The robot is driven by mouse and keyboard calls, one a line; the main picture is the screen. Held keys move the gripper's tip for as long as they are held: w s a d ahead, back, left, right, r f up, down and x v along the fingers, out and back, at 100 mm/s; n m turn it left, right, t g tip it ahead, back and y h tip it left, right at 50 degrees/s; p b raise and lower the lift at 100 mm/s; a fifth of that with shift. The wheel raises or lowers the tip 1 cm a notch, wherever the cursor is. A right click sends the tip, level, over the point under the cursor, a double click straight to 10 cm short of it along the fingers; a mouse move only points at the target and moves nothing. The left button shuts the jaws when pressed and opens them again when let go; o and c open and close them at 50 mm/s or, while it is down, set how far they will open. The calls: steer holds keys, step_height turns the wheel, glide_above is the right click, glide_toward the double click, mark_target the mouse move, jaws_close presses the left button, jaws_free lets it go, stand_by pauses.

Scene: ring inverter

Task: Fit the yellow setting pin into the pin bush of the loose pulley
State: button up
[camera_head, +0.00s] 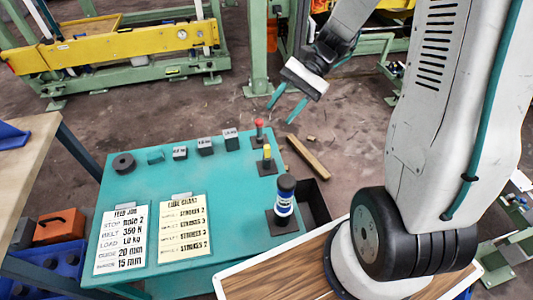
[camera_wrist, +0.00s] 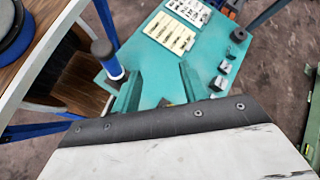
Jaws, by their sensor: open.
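A small yellow-topped piece (camera_head: 267,152), which looks like the yellow setting pin, stands upright on a dark square base at the teal table's right side. I cannot make it out in the wrist view. My gripper (camera_head: 281,112) is open and empty, above and beyond the table's far right edge, apart from the pin. Its two teal fingers also show in the wrist view (camera_wrist: 160,72), spread with the table between them. I cannot identify the loose pulley or its pin bush for certain in either view.
The teal table (camera_head: 225,180) also holds a red-topped piece (camera_head: 259,128), a black ring (camera_head: 123,163), several labelled blocks (camera_head: 205,146), two cards (camera_head: 184,228) and a blue-white-black cylinder (camera_head: 284,205). A dark open bin (camera_head: 316,203) stands at its right. The table's middle is clear.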

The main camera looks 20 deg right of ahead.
steer(key=w+d+f+m+t+y, duration=0.25)
steer(key=w+f+m, duration=0.25)
steer(key=f, duration=0.5)
steer(key=m+t+y, duration=0.2)
steer(key=m+t, duration=0.1)
steer(key=m, duration=0.2)
glide_toward(267, 146)
steer(key=w+a, duration=0.1)
steer(key=a, duration=0.2)
steer(key=x, duration=0.4)
steer(key=f+x, duration=0.1)
steer(key=x, duration=0.2)
steer(key=shift+s+f, duration=0.15)
steer(key=shift+s, duration=0.15)
steer(key=shift+c, duration=0.3)
jaws_close()
